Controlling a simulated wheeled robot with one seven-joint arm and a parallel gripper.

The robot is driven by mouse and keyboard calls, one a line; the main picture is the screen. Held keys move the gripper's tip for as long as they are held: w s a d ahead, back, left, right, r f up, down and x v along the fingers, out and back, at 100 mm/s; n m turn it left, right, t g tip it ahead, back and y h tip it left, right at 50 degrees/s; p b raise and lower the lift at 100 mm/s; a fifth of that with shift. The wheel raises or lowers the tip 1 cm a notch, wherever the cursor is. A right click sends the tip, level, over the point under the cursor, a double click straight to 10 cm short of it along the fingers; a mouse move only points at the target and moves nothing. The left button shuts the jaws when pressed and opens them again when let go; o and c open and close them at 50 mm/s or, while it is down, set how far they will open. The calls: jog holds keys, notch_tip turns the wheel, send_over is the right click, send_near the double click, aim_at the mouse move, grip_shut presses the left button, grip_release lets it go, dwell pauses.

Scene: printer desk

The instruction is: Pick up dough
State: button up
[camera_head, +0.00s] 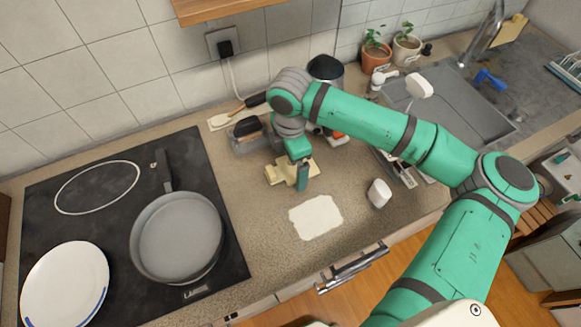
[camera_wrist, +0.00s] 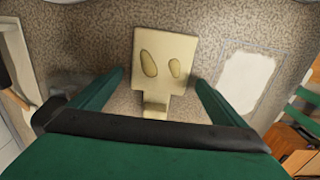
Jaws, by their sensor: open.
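My gripper (camera_head: 301,177) points down over the counter, its two green fingers apart on either side of a pale yellow board-like piece (camera_head: 277,175). In the wrist view this flat piece (camera_wrist: 183,45) lies between and beyond the fingertips, with a short handle-like end towards me. Two oval shapes (camera_wrist: 148,64) show on it; I cannot tell whether they are dough or holes. A flat whitish patch (camera_head: 316,217) lies on the counter to the right and nearer; it also shows in the wrist view (camera_wrist: 250,82). Whether it is the dough, I cannot tell. Nothing is held.
A grey pan (camera_head: 178,238) and a white plate (camera_head: 65,285) are on the black stove (camera_head: 222,262) at left. A white cup (camera_head: 379,193) stands right of the patch. Potted plants (camera_head: 375,55) and the sink (camera_head: 470,105) are at the back right.

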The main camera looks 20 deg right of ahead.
jog(key=shift+f, duration=0.1)
jog(key=c, duration=1.2)
jog(key=shift+c, duration=0.2)
